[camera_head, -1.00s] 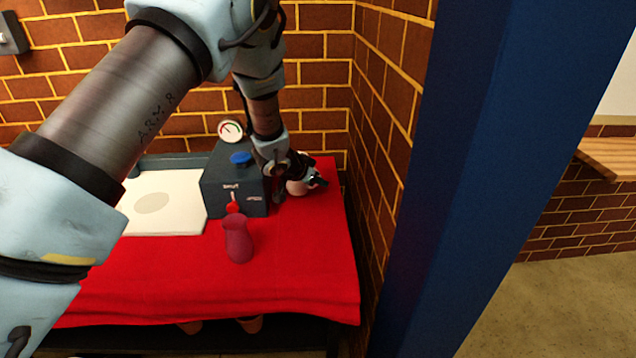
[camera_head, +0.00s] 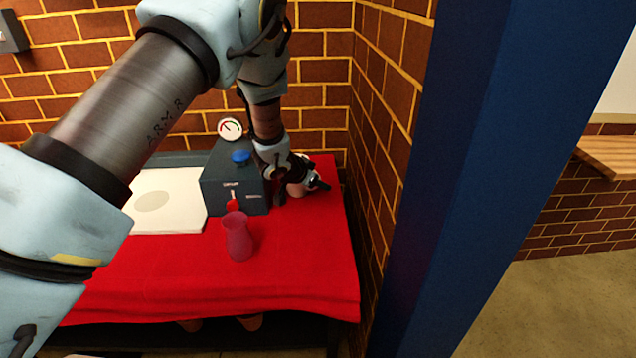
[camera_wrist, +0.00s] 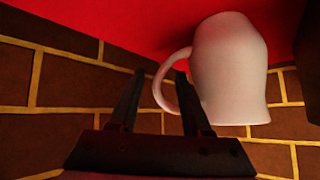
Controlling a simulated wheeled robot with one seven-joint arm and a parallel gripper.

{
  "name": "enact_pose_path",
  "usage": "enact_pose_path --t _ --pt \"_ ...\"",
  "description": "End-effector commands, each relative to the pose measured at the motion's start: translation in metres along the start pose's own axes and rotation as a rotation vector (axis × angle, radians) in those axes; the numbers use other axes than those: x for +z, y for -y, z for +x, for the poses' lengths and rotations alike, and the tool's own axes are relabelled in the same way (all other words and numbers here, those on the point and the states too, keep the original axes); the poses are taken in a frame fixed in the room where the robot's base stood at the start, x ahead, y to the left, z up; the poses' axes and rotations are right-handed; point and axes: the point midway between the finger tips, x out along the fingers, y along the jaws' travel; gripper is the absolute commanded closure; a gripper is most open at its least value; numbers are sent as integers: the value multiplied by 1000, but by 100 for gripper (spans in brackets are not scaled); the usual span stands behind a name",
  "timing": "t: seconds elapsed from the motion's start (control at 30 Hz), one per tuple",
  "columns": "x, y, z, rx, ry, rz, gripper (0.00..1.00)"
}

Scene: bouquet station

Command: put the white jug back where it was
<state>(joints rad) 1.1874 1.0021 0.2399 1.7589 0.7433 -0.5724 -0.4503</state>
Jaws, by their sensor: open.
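The white jug (camera_wrist: 230,70) stands on the red cloth at the back right corner of the table. In the head view only a small part of the jug (camera_head: 296,189) shows, behind my gripper (camera_head: 317,182). In the wrist view my gripper (camera_wrist: 157,74) is open, with its two dark fingers close to the jug's handle. The handle's outer curve lies between the fingers, and the right finger overlaps the handle loop in the picture. I cannot tell whether a finger touches it.
A dark box (camera_head: 222,190) with a blue knob and a gauge stands left of the jug. A pink vase (camera_head: 238,238) stands in front of the box. A white board (camera_head: 180,215) lies further left. Brick walls close off the back and right. The front red cloth (camera_head: 190,290) is clear.

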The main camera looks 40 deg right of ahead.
Motion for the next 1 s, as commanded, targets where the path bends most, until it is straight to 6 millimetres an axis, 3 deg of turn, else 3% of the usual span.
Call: enact_pose_path --t 0.17,0.7,1.0 --pt "-2 1 -11 -2 -2 -1 51" --pt "-1 1 -105 -1 -2 0 51" --pt "-1 0 -121 -1 0 0 51"
